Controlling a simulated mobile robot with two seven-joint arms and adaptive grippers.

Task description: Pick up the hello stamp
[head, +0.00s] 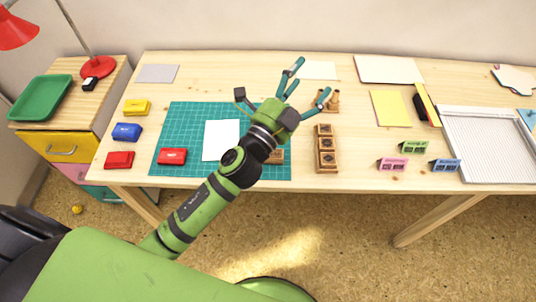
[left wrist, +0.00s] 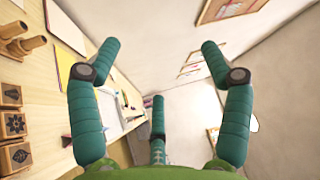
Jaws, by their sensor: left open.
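My left gripper (head: 285,88) is open and empty, raised over the back middle of the table; its spread fingers also show in the left wrist view (left wrist: 158,62). Wooden stamps (head: 332,105) with handles stand just right of it, partly hidden by a finger. In front of them a wooden holder (head: 326,165) carries several square stamp blocks. Another wooden block (head: 276,157) lies on the green mat, partly behind my arm. The left wrist view shows stamps (left wrist: 20,44) and dark-patterned blocks (left wrist: 13,125) at its left edge. I cannot tell which is the hello stamp. My right gripper is not in view.
A green cutting mat (head: 180,120) holds a white card (head: 221,148) and a red inkpad (head: 171,156). Yellow (head: 137,107), blue (head: 127,132) and red (head: 119,160) inkpads line the left. Small coloured blocks (head: 413,147) and a grey tray (head: 486,150) stand at right.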

